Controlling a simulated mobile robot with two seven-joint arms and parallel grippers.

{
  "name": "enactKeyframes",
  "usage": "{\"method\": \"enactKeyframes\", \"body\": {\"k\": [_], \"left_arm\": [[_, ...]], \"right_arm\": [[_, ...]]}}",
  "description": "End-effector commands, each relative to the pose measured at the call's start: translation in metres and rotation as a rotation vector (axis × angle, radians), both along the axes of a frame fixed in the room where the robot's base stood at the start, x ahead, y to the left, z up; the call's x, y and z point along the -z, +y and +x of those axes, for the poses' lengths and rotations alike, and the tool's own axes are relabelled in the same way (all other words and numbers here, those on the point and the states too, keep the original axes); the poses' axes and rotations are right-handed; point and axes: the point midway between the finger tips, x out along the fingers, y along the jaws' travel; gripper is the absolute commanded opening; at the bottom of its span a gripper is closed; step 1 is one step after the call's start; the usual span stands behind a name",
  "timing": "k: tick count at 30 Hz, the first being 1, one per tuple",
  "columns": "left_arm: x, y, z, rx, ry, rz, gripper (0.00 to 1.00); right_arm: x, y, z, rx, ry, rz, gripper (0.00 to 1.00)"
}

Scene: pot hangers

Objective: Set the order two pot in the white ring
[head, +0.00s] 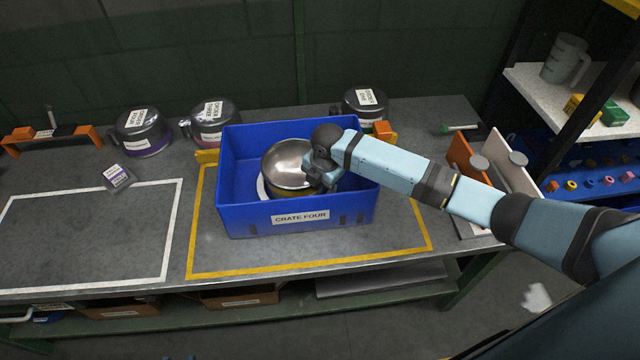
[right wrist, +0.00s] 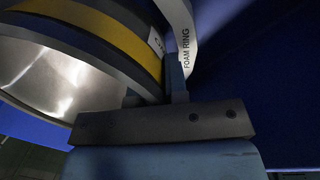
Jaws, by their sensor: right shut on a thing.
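A steel pot (head: 288,160) with a yellow band is inside the blue crate (head: 237,216) labelled CRATE FOUR. In the right wrist view, the pot (right wrist: 60,75) fills the left side; its label is cut off, so I cannot read an order number. My right gripper (head: 318,185) is shut on the pot at its right side; it also shows in the right wrist view (right wrist: 175,80). The white foam ring (head: 261,187) shows partly at the pot's left; its label is readable in the right wrist view (right wrist: 187,45). I cannot tell whether the pot is fully seated.
Lidded pots stand behind the crate: a purple-banded one (head: 145,133), a pink-banded one (head: 212,124) and another (head: 364,106). A small labelled block (head: 117,177) lies left. The white-outlined area (head: 85,235) is clear. Upright panels (head: 476,165) stand under my right arm.

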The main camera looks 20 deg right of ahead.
Motion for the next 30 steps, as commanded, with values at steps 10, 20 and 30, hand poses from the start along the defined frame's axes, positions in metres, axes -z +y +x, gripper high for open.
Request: {"method": "enactKeyframes", "body": {"k": [10, 20, 30], "left_arm": [[0.0, 0.0, 0.0, 0.0, 0.002, 0.001, 0.43], [0.001, 0.0, 0.0, 0.0, 0.002, 0.001, 0.43], [0.0, 0.0, 0.0, 0.0, 0.001, 0.0, 0.43]], "right_arm": [[0.008, 0.0, 0.001, -0.001, -0.005, 0.001, 0.0], [0.012, 0.0, 0.0, -0.001, -0.002, 0.001, 0.4], [-0.005, -0.001, -0.001, 0.0, -0.004, 0.001, 0.4]]}}
